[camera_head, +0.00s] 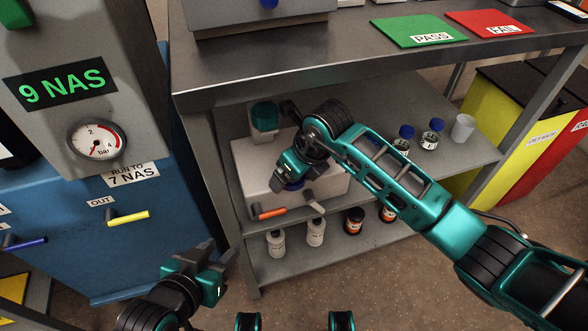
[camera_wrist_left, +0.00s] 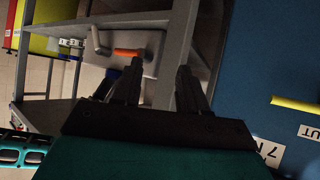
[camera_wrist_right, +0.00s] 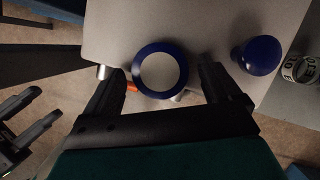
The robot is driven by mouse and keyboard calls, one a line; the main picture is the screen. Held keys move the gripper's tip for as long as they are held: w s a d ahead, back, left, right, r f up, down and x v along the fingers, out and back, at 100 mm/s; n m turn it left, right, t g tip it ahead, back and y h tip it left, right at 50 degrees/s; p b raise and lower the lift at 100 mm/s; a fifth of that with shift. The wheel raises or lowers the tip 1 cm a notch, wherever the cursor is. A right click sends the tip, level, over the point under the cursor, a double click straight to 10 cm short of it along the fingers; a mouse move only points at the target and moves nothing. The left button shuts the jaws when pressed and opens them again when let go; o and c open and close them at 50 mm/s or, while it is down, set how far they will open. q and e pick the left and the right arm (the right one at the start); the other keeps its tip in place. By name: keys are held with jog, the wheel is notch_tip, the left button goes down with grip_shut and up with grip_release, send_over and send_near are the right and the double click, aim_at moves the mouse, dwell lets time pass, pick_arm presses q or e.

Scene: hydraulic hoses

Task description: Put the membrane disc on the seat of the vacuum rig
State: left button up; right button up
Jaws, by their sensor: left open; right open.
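The vacuum rig is a pale box (camera_head: 255,165) on the middle shelf, with an orange-handled lever (camera_head: 268,212) on its front. In the right wrist view a blue ring with a pale round centre (camera_wrist_right: 160,70) lies on the box top (camera_wrist_right: 200,25). I cannot tell whether that pale centre is the membrane disc or the bare seat. My right gripper (camera_wrist_right: 160,82) is open, its fingers on either side of the ring; I cannot tell if they touch it. My left gripper (camera_head: 222,258) is open and empty, in front of the shelf.
A rounded blue knob or cap (camera_wrist_right: 262,55) stands right of the ring. A teal-topped container (camera_head: 264,117) stands at the back left of the rig. Blue-capped bottles (camera_head: 432,134) and a white cup (camera_head: 463,127) are to the right. The bench top (camera_head: 330,55) overhangs the shelf.

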jog(key=shift+r, duration=0.25)
pick_arm(q)
jog(key=shift+s+a+r+p, duration=0.2)
jog(key=shift+a+r+p, duration=0.3)
jog(key=shift+p, duration=0.85)
pick_arm(e)
jog(key=v, duration=0.7)
